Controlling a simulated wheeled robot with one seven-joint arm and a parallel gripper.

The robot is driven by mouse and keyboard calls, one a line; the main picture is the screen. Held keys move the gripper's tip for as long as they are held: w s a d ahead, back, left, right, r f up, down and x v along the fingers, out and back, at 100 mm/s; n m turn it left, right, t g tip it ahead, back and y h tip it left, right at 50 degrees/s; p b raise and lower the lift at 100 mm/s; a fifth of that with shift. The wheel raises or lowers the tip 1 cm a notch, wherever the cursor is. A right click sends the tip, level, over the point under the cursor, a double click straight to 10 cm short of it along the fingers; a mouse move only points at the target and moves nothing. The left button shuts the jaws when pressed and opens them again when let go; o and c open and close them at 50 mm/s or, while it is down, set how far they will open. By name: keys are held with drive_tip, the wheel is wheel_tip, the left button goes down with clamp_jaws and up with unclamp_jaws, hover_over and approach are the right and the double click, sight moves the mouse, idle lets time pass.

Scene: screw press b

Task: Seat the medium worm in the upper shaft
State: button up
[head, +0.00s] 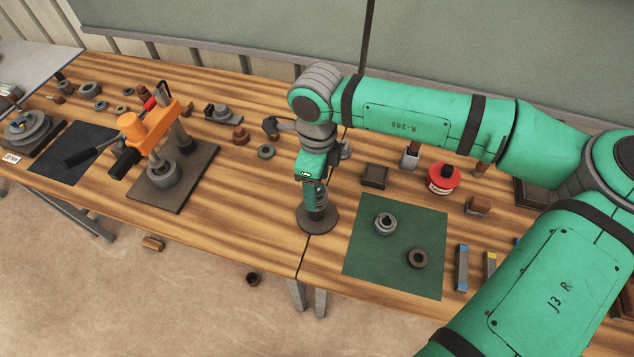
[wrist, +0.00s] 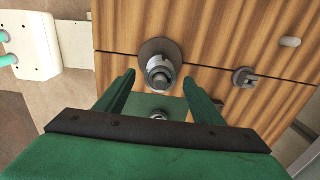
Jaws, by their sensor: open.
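My gripper (head: 317,190) points down over the table, left of the green mat. In the wrist view its two green fingers (wrist: 160,79) are spread apart. Between and beyond them is a grey cylindrical part (wrist: 160,70) on a round dark base (wrist: 150,50). In the head view this base (head: 317,222) shows under the gripper, which hides much of the part; contact cannot be told. I cannot tell which part is the medium worm, or identify the upper shaft.
The green mat (head: 373,280) lies right of the gripper. An orange press (head: 145,130) stands on a dark plate (head: 197,165) at the left. A red and white tin (head: 443,178) and small blocks stand at the right. Several small parts lie along the back. Bare wood separates press and gripper.

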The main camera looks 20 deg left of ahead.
wheel_tip(320, 180, up, 11)
idle(0.5)
drive_tip(key=shift+f, duration=0.1)
idle(0.3)
